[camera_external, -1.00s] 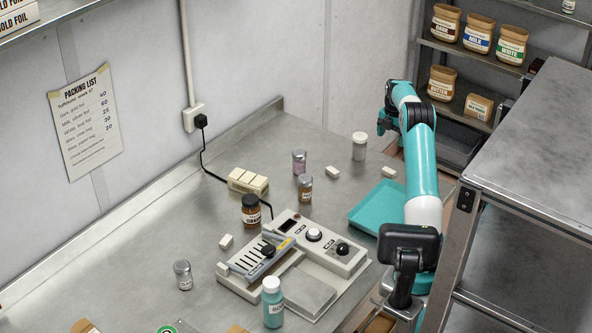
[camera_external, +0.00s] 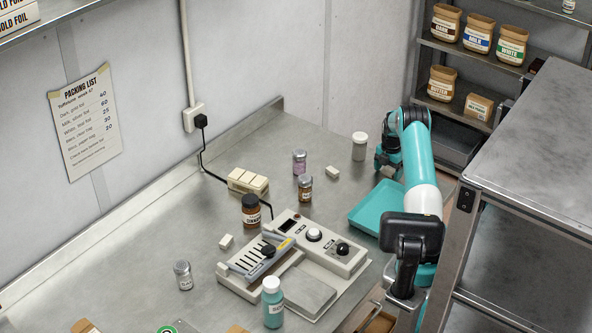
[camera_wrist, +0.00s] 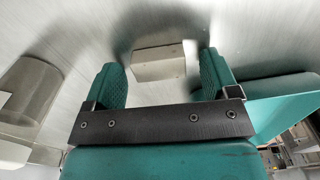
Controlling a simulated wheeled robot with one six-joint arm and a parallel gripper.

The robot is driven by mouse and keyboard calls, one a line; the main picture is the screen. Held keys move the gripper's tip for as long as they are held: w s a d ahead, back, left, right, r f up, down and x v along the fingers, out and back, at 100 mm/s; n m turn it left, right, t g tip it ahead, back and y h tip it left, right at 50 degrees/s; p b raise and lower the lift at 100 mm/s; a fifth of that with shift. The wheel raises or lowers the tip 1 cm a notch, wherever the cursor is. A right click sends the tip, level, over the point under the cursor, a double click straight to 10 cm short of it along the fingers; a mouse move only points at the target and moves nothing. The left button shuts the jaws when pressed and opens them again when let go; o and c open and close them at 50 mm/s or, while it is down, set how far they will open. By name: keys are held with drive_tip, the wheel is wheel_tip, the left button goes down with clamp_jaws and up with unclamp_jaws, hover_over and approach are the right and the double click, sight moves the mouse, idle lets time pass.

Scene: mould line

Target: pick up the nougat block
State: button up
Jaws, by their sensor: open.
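A small pale block (camera_wrist: 158,62), which looks like the nougat block, lies on the steel table between the fingers of my gripper (camera_wrist: 161,72) in the wrist view. The fingers are open, one on each side of it, with a gap at each side. I cannot tell the exact height between fingertips and table. In the external view my gripper (camera_external: 386,163) is low over the table's far right side and hides most or all of that block. Similar pale blocks lie at the middle back (camera_external: 332,172) and left of the machine (camera_external: 226,241); no label is readable.
A teal tray (camera_external: 364,218) is close in front of my gripper; it also shows in the wrist view (camera_wrist: 283,108). A white-lidded jar (camera_external: 359,147) stands just left of my gripper. Bottles and a grey-white machine (camera_external: 330,262) stand further left. A steel shelf (camera_external: 540,120) is at right.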

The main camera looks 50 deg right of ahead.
drive_tip(key=c, duration=1)
drive_tip(key=shift+r, duration=0.1)
